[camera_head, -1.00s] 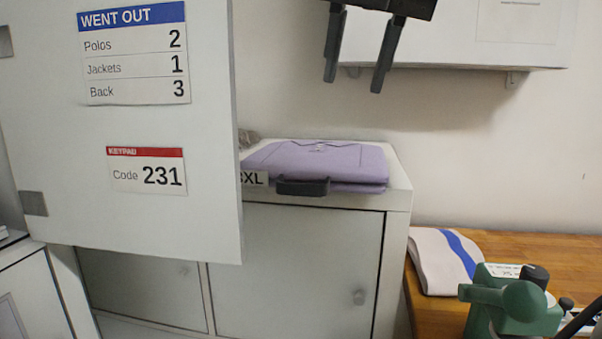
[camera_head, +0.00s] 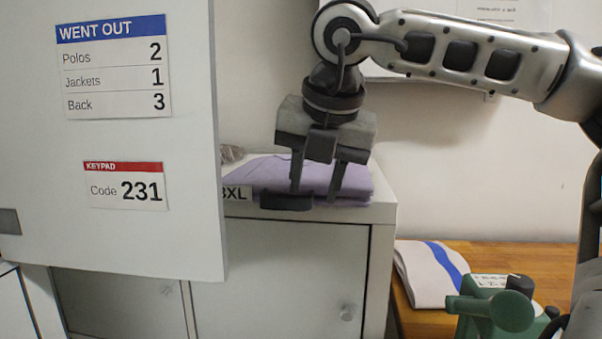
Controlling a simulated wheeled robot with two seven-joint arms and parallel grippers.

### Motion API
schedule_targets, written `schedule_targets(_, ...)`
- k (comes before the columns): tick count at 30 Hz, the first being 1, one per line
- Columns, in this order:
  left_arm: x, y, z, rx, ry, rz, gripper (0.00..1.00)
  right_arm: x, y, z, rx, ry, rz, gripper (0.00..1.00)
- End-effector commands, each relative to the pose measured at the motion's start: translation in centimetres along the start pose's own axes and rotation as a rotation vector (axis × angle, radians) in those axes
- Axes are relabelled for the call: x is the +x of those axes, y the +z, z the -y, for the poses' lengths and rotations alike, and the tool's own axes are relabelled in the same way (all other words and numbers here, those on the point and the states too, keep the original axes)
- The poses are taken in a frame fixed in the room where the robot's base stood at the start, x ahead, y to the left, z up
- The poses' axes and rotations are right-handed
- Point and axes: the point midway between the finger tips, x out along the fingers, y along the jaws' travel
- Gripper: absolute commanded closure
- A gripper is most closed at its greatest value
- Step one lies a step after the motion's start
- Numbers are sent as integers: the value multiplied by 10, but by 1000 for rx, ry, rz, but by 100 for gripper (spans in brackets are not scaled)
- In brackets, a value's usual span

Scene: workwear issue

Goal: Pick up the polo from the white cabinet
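The folded lilac polo (camera_head: 353,184) lies on top of the white cabinet (camera_head: 384,214). My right gripper (camera_head: 316,194) points down over the polo, its two fingers apart in front of it. I cannot tell whether the fingertips touch the cloth. The gripper and wrist hide the middle of the polo. A dark handle-like piece (camera_head: 286,201) sits at the front edge, by the "3XL" label (camera_head: 236,194). My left gripper is not in view.
An open white door (camera_head: 120,235) with "WENT OUT" and keypad notes covers the left side. A wooden table (camera_head: 500,258) at right holds a folded white cloth with a blue stripe (camera_head: 433,272) and a green device (camera_head: 495,308). A wall unit hangs behind my arm.

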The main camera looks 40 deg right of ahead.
Motion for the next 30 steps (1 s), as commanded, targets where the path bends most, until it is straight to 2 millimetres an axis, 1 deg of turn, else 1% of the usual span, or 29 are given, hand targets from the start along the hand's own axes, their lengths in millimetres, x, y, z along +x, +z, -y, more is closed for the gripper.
schedule_targets(1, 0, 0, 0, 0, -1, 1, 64, 8, 0, 0, 0, -2, -2, 64)
schedule_targets(4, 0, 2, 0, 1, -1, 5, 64, 16, 0, 0, 1, -1, -1, 64)
schedule_targets(11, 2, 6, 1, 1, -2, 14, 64, 19, 0, 0, 2, 0, 2, 64)
schedule_targets(12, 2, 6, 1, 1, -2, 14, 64, 19, 0, 0, 2, 0, 2, 67)
schedule_targets(14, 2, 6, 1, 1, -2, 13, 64, 18, 0, 0, 2, 0, 2, 83)
schedule_targets(15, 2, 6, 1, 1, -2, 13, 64, 18, 0, 0, 2, 0, 2, 94)
schedule_targets(16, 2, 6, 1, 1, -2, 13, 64, 18, 0, 0, 2, 0, 2, 100)
schedule_targets(26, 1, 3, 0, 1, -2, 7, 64, 17, 1, 0, 2, 2, 5, 100)
schedule_targets(30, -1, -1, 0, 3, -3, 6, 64, 11, 4, -1, 4, 2, 6, 100)
